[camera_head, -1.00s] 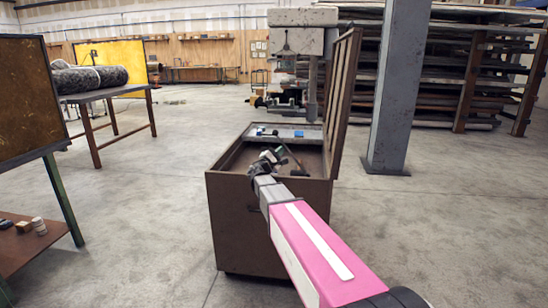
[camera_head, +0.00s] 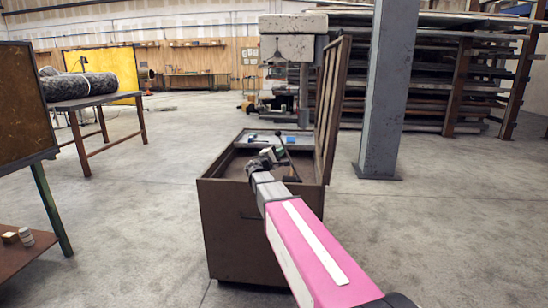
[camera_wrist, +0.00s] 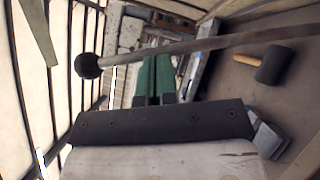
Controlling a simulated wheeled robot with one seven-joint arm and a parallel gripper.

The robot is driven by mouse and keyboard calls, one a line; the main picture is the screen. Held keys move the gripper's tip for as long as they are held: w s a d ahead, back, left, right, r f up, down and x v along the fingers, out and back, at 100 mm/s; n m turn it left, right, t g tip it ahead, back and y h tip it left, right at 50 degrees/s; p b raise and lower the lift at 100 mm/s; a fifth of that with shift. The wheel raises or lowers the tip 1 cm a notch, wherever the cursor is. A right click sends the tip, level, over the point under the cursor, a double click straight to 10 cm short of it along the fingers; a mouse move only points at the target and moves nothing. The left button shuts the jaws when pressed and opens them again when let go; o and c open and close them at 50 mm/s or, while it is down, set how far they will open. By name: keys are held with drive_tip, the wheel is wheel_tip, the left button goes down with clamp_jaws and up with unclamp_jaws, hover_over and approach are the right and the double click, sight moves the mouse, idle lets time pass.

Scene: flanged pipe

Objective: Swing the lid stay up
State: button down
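The lid stay is a thin grey rod with a dark ball knob (camera_wrist: 88,66). In the wrist view the rod (camera_wrist: 235,40) slants up to the right. In the head view the stay (camera_head: 286,152) stands tilted inside the open brown chest (camera_head: 245,222), its knob at the top. The lid (camera_head: 331,105) stands open on the right. My gripper (camera_wrist: 155,62) has green fingers close together, apparently shut, with their tips at the rod. The rod crosses both fingers rather than lying between them. In the head view my gripper (camera_head: 272,155) is over the chest opening.
A mallet (camera_wrist: 274,64) with a dark head and wooden handle lies in the chest, near the rod. A grey pillar (camera_head: 381,95) stands to the right. Tables flank the left side, and the nearer one (camera_head: 25,250) is low. The concrete floor is open at the right.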

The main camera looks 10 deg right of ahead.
drive_tip(key=s+d+r+m+g+y, duration=0.1)
drive_tip(key=s+d+m, duration=0.1)
drive_tip(key=d, duration=0.4)
drive_tip(key=s+d+r+m+g+y, duration=0.1)
drive_tip(key=s+d+m+g+y, duration=0.1)
drive_tip(key=d+m, duration=0.2)
drive_tip(key=shift+s+d+m, duration=0.2)
drive_tip(key=shift+d+m, duration=0.1)
drive_tip(key=shift+d, duration=1.5)
